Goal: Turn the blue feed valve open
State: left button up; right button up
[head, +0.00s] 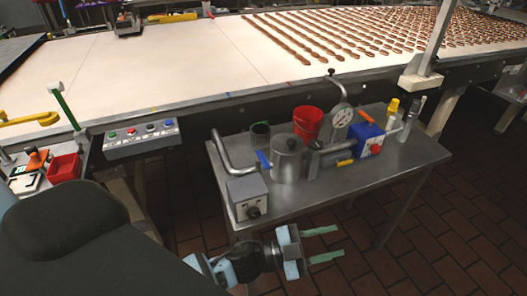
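A small blue lever (263,159), which looks like the blue feed valve's handle, sits at the left side of a steel pot (287,160) on the metal side table. A bent steel pipe (222,150) stands to its left. Whether the valve is open or closed cannot be told at this size. My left gripper (325,244) is low in front of the table's front edge, its two pale green fingers spread apart and pointing right, with nothing between them. It is well apart from the lever. My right gripper is not in view.
The metal table (320,182) also holds a grey box with a black knob (247,196), a red bucket (307,124), a dial gauge (342,115) and a blue box (367,138). A conveyor (200,65) runs behind. The tiled floor (450,230) at right is clear.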

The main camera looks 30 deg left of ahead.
pick_arm(q)
notch_tip(320, 180, up, 2)
jog(key=w+d+m+g+h, duration=0.1)
jog(key=d+m+g+h, duration=0.2)
jog(key=m+g, duration=0.35)
notch_tip(320, 180, up, 10)
jog(key=m+g+y+b, duration=0.25)
jog(key=g+y, duration=0.35)
jog(key=y, duration=1.3)
send_over(262, 158)
jog(key=shift+m, duration=0.3)
jog(key=shift+w+f, duration=0.1)
jog(key=shift+f, duration=3.95)
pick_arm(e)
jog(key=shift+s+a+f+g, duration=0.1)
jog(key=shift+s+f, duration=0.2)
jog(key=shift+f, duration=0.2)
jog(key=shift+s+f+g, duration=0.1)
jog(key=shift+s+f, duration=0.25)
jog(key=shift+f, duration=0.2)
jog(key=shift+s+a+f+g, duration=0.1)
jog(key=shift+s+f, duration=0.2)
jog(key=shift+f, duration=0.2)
pick_arm(q)
jog(key=shift+c, duration=0.5)
grip_shut()
